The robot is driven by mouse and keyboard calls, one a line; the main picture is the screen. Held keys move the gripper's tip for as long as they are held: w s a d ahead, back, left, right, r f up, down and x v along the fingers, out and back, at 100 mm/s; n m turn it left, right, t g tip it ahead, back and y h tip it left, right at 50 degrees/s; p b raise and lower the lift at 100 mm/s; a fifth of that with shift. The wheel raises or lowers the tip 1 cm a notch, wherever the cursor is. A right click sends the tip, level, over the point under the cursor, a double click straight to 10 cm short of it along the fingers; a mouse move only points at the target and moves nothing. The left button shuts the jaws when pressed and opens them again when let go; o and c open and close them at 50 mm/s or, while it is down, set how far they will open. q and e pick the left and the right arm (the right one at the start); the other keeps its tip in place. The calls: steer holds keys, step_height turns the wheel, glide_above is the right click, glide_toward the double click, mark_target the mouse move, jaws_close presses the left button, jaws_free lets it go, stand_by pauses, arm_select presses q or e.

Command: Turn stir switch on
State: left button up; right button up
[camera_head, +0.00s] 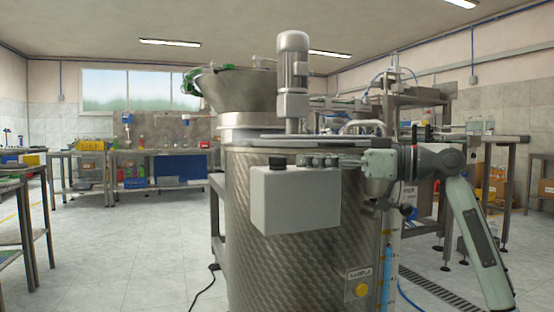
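A black switch knob (278,160) sits at the top of a light grey control box (296,203) on the front of a large steel tank (262,275). My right gripper (304,160) comes in from the right along the top of the box. Its fingertips point left towards the knob, and in the picture a small gap shows between them and it. The fingers overlap in this view, so I cannot tell whether they are open or shut. The switch's marking is too small to read. My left gripper is not in view.
A motor (292,80) stands upright on the tank lid. A yellow button (361,289) with a sample label is low on the tank's front. A metal frame (420,97) stands behind at the right. The floor (120,255) to the left is largely clear.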

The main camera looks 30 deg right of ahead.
mark_target(287, 159)
steer(key=shift+p+x, duration=0.3)
steer(key=shift+x, duration=2.9)
jaws_close()
